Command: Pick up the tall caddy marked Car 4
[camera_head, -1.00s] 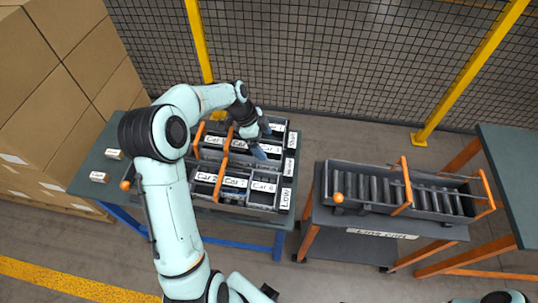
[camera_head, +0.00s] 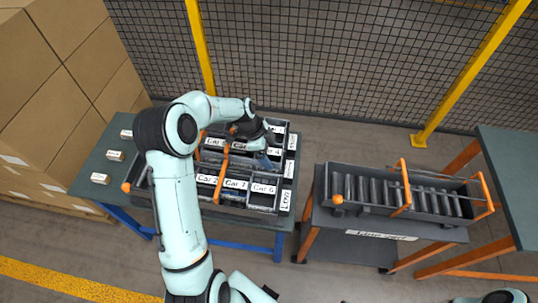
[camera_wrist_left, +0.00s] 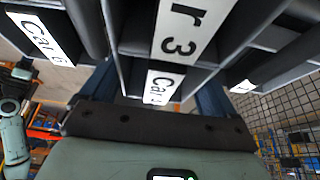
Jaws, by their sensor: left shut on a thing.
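My left gripper (camera_head: 264,152) reaches down into the right part of the dark caddy rack (camera_head: 277,208) on the table. In the left wrist view its two blue fingers (camera_wrist_left: 152,92) stand on either side of a caddy with a white label (camera_wrist_left: 162,87). The gripper is shut on this caddy, which is still among the others. A label with "r 3" (camera_wrist_left: 180,28) sits just beyond it. The caddy's body is mostly hidden by the hand. My right gripper is not seen.
Caddies marked Car 2 (camera_head: 207,179), Car 7 (camera_head: 235,184) and Car 6 (camera_head: 264,189) stand in the near row. An orange-handled roller cart (camera_head: 345,213) stands to the right, across a gap. Cardboard boxes (camera_head: 50,90) are at left, a mesh fence (camera_head: 330,70) behind.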

